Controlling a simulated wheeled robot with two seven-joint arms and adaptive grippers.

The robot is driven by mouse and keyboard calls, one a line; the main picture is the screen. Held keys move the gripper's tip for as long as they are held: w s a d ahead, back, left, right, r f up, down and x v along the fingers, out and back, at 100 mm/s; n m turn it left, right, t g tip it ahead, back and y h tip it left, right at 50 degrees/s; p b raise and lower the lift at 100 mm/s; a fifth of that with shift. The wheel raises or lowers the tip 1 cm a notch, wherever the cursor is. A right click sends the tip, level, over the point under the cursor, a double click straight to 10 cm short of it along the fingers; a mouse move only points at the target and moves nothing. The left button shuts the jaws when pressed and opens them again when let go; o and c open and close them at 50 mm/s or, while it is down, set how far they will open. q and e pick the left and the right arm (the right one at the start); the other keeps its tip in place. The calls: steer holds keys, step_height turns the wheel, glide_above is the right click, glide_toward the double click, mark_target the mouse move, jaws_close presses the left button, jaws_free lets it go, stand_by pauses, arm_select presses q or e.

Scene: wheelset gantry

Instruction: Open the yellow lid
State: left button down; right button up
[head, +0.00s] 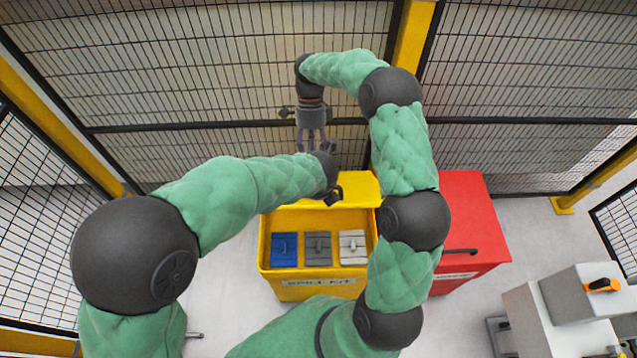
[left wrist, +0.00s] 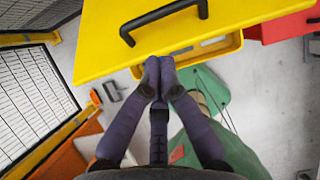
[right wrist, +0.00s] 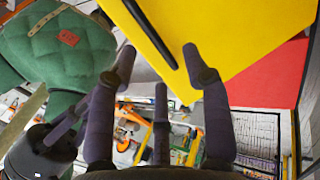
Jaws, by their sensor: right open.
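The yellow bin (head: 315,291), labelled as a spill kit, stands in the middle of the head view with its inside showing. Its yellow lid (head: 357,188) is raised at the back, partly hidden by my arms. The lid also fills the top of the left wrist view (left wrist: 105,45), with its black handle (left wrist: 165,16), and of the right wrist view (right wrist: 235,30). My left gripper (head: 333,196) is at the lid; its fingertips are together (left wrist: 160,65), just below the lid's edge. My right gripper (head: 315,146) is open, its fingertips (right wrist: 160,58) around the handle's end (right wrist: 150,32), contact unclear.
A blue box (head: 284,249), a grey box (head: 317,248) and a white box (head: 352,247) sit in the bin. A red bin (head: 475,215) with a closed lid stands to the right. Mesh fencing (head: 220,60) is behind. A grey machine (head: 560,310) stands at right.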

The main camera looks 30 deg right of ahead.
arm_select(q)
steer(key=a+f+n+g+h+p, duration=0.15)
steer(key=a+f+n+g, duration=0.25)
steer(key=a+f+n, duration=1.4)
arm_select(e)
steer(key=s+a+r+t+h+p, duration=0.2)
steer(key=s+a+r+t, duration=0.1)
steer(key=s, duration=0.2)
steer(key=f, duration=0.7)
steer(key=s+f+b, duration=0.1)
steer(key=f, duration=0.2)
steer(key=shift+a+f, duration=0.25)
steer(key=shift+f, duration=0.15)
arm_select(q)
steer(key=s+a+f+n, duration=0.3)
steer(key=a+n, duration=0.6)
steer(key=n, duration=0.3)
steer(key=s+a+f+n, duration=0.3)
steer(key=s+a+n, duration=0.2)
steer(key=n, duration=0.8)
steer(key=a, duration=0.3)
steer(key=shift+s+a+n, duration=0.2)
steer(key=shift+a+n, duration=0.1)
steer(key=shift+a, duration=0.1)
steer(key=shift+f, duration=0.1)
arm_select(e)
jaws_close()
